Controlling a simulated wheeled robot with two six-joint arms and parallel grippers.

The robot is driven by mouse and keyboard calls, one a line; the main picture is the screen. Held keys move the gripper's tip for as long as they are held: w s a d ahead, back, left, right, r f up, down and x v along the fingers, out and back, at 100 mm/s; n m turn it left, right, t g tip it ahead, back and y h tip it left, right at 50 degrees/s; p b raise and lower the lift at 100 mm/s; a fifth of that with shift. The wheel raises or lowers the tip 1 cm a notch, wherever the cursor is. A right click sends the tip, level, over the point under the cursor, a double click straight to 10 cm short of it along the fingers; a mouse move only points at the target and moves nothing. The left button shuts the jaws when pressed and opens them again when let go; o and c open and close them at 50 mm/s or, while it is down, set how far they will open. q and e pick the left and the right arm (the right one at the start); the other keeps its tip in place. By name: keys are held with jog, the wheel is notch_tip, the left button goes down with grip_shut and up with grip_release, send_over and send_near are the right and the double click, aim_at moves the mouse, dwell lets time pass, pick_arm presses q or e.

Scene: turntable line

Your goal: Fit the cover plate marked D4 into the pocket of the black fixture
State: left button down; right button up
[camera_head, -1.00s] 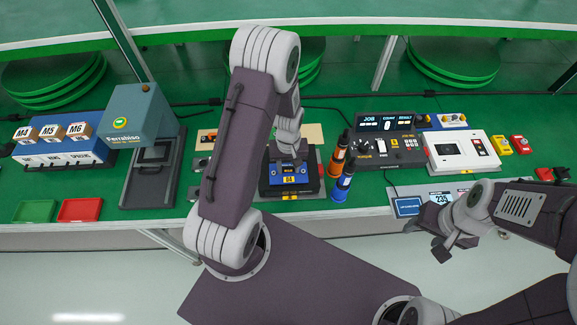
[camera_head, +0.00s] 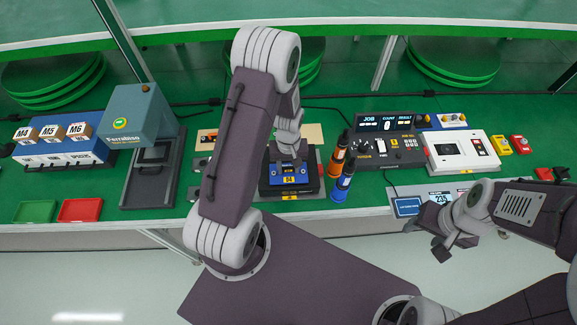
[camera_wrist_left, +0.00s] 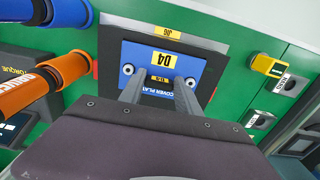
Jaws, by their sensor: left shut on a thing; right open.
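The blue cover plate (camera_wrist_left: 145,64) with a yellow D4 label lies over the black fixture (camera_wrist_left: 204,93) in the left wrist view. The plate also shows in the head view (camera_head: 287,181), within the fixture's outline (camera_head: 263,186). My left gripper (camera_wrist_left: 160,82) is shut on the plate's middle part, with its fingers below the D4 label. I cannot tell whether the plate is fully seated in the pocket, as the pocket is hidden under it. My right gripper (camera_head: 438,240) is open and empty, in front of the bench at the right.
An orange driver (camera_head: 338,158) and a blue driver (camera_head: 343,182) stand close to the fixture's right. A press-like machine (camera_head: 142,120) stands to the left, near red (camera_head: 80,210) and green (camera_head: 36,211) trays. A control console (camera_head: 385,150) is at the right.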

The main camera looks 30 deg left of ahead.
pick_arm(q)
jog(key=shift+f, duration=0.5)
dwell(0.7)
jog(key=c, duration=0.8)
grip_release()
jog(key=shift+o, duration=0.2)
jog(key=o, duration=0.4)
jog(key=shift+r, duration=0.1)
notch_tip(320, 180, up, 7)
jog(key=p, duration=0.6)
jog(key=shift+r, duration=0.2)
